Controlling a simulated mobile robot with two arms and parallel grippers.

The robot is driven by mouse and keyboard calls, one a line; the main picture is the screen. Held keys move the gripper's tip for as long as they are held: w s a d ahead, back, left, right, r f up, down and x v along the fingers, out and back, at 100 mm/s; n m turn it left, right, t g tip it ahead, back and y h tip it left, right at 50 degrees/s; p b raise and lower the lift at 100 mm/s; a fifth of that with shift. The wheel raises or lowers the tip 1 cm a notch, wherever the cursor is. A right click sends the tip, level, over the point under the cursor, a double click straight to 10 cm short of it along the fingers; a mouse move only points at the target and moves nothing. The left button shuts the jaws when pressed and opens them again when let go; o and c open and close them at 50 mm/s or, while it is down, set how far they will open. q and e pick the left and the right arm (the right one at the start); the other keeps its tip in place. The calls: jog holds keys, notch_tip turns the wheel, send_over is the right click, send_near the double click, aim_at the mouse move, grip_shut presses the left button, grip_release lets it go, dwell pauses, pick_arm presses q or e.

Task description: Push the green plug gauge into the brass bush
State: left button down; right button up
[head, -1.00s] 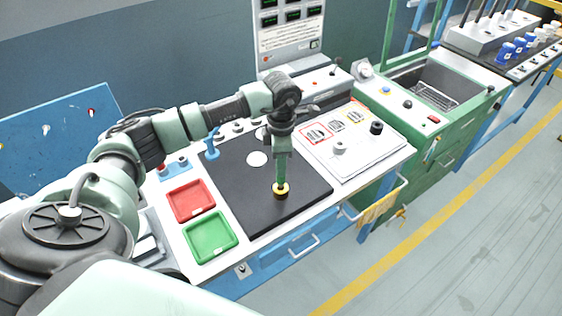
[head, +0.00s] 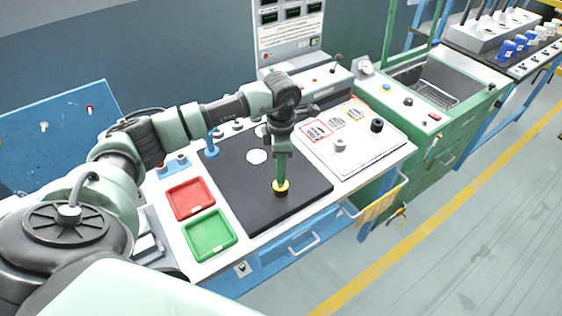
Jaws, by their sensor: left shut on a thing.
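The brass bush (head: 281,189) is a short yellow ring on the black mat (head: 247,199), near its front right part. The green plug gauge (head: 282,170) stands upright with its lower end at the bush; how deep it sits inside is too small to tell. My left gripper (head: 282,153) points straight down above the bush and is shut on the upper part of the gauge. The fingers hide the gauge's top. My right gripper is not in view.
A red tray (head: 190,199) and a green tray (head: 209,235) lie left of the mat. A white panel (head: 357,146) with knobs lies to the right. A blue stand (head: 211,147) is behind the trays. The mat around the bush is clear.

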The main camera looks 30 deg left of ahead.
pick_arm(q)
jog(key=shift+f+b, duration=0.8)
jog(key=shift+f, duration=0.2)
dwell(0.6)
jog(key=c, duration=1.1)
grip_release()
jog(key=shift+o, duration=0.2)
notch_tip(320, 180, up, 7)
jog(key=shift+f+b, duration=0.15)
jog(key=shift+b, duration=0.85)
jog(key=shift+r, duration=0.6)
